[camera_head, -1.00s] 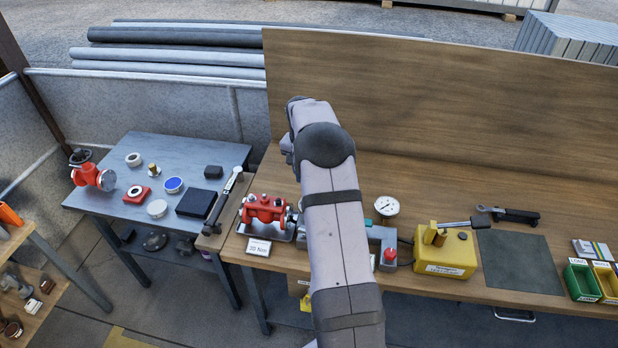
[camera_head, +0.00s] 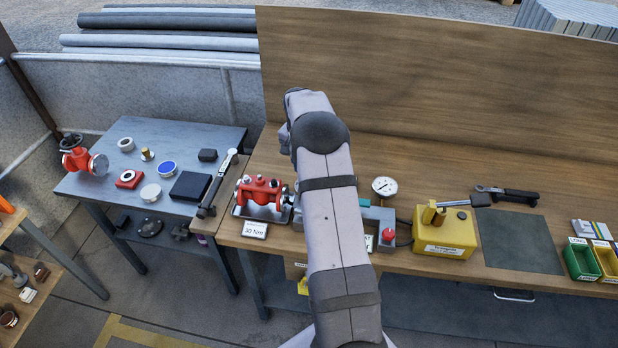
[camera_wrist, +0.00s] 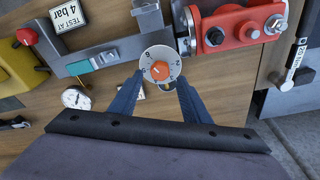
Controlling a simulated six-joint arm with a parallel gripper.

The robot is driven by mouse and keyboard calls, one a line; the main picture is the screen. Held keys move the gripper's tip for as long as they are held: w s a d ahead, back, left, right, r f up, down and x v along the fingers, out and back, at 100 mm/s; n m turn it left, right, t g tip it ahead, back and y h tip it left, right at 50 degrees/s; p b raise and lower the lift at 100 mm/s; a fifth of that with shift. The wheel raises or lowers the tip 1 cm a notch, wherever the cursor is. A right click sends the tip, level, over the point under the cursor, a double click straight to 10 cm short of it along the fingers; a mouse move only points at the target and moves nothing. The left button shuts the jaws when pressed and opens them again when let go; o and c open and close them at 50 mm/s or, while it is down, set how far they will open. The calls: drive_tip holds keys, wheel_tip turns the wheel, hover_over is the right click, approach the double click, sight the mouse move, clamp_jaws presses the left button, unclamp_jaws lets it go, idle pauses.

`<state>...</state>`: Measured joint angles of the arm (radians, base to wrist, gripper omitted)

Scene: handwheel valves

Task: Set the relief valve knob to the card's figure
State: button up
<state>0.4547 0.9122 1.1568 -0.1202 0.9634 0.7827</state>
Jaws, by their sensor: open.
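The relief valve knob (camera_wrist: 160,68), a round white dial with dark marks and an orange centre, shows in the wrist view; its setting is too small to read. A card (camera_wrist: 68,17) reading "TEST AT 4 bar" lies at upper left there and shows partly beside my arm in the head view (camera_head: 368,243). My gripper (camera_wrist: 161,80) is open, its blue fingers on either side of the knob's near edge. I cannot tell whether they touch it. In the head view my arm hides the knob and the gripper.
A red valve body (camera_head: 262,190) stands left of my arm, with a "30 Nm" card (camera_head: 255,230) before it. A pressure gauge (camera_head: 384,187), red button (camera_head: 388,235) and yellow pump (camera_head: 445,235) are to the right. A wooden board (camera_head: 430,85) closes the bench's back.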

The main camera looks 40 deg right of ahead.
drive_tip(key=shift+w+d+f+b, duration=0.15)
drive_tip(key=shift+f+b, duration=0.25)
drive_tip(key=shift+f, duration=0.4)
drive_tip(key=shift+s+d+f+b, duration=0.1)
drive_tip(key=shift+f+b, duration=0.25)
drive_tip(key=shift+f, duration=0.4)
drive_tip(key=shift+f, duration=0.1)
drive_tip(key=c, duration=0.8)
drive_tip(key=shift+o, duration=0.2)
